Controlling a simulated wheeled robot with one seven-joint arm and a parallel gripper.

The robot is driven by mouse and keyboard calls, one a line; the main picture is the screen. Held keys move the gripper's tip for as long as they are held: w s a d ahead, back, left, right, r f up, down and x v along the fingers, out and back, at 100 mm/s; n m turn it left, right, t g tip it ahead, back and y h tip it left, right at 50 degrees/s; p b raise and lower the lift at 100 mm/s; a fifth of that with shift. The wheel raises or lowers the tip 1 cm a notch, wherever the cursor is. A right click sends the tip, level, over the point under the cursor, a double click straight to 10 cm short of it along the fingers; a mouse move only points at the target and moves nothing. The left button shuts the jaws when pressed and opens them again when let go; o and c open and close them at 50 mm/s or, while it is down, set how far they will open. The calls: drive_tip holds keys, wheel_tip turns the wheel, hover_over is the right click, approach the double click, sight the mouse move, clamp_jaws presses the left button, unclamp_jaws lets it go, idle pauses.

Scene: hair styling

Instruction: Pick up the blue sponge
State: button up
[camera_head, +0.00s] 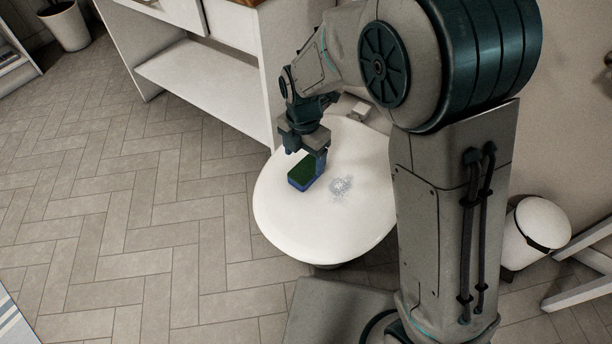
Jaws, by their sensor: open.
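The blue sponge (300,184), a small block with a dark green top and blue sides, lies on a white rounded surface (325,230). My gripper (307,158) points down at the sponge's far end. It is open, with one finger on the left and one on the right. The right finger overlaps the sponge's right edge in the picture. I cannot tell whether the fingers touch it. The sponge's far end is partly hidden by the gripper.
A grey speckled patch (341,186) lies on the white surface right of the sponge. A white cabinet (225,90) stands behind on the left. A white bin (537,228) stands at the right. The tiled floor (130,210) at the left is clear.

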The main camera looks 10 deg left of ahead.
sight(306, 169)
drive_tip(key=f+b, duration=0.1)
drive_tip(key=f, duration=0.1)
drive_tip(key=f+b, duration=0.1)
drive_tip(key=f, duration=0.1)
drive_tip(key=w+f+b, duration=0.1)
drive_tip(key=f, duration=0.1)
drive_tip(key=shift+d+f, duration=0.1)
drive_tip(key=shift+f, duration=0.15)
drive_tip(key=c, duration=1)
